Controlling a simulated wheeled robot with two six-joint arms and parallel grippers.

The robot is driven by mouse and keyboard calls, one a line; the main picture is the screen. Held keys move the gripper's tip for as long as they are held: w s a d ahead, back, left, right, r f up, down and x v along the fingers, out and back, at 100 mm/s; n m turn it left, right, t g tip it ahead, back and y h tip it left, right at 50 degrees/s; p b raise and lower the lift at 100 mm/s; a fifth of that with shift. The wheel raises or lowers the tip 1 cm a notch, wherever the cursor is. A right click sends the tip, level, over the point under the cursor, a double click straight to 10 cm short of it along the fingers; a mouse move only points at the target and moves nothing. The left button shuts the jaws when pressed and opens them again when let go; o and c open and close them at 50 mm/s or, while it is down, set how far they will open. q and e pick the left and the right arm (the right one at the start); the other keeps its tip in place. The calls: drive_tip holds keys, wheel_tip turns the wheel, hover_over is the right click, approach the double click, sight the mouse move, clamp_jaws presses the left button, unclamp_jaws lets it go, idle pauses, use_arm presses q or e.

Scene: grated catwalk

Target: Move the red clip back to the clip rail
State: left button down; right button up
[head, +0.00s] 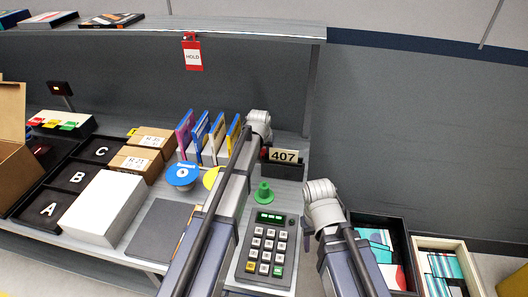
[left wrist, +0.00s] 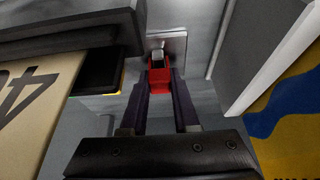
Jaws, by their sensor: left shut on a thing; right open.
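The red clip (left wrist: 160,77) is between the fingertips of my left gripper (left wrist: 160,90), which is shut on it. Just beyond the clip in the left wrist view is a small pale metal plate (left wrist: 175,45); I cannot tell whether they touch. In the head view my left wrist is beside the 407 sign (head: 284,156) and mostly hides the fingers; a bit of red shows at the sign's left edge. My right gripper (head: 308,236) is open and empty, right of the keypad. A long box (head: 78,129) with red, yellow and green tabs stands far left; I cannot tell if it is the clip rail.
Upright coloured books (head: 201,131) stand left of my left wrist. A green knob (head: 263,192) and a keypad (head: 267,247) are in front. Trays A, B and C (head: 98,150), brown boxes (head: 136,161) and a white box (head: 103,206) fill the left. A red HOLD tag (head: 193,57) hangs from the upper shelf.

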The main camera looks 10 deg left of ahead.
use_arm(q)
drive_tip(key=shift+f, duration=0.1)
idle(0.3)
drive_tip(key=shift+c, duration=0.9)
unclamp_jaws()
wheel_tip(320, 180, up, 8)
drive_tip(key=p, duration=0.8)
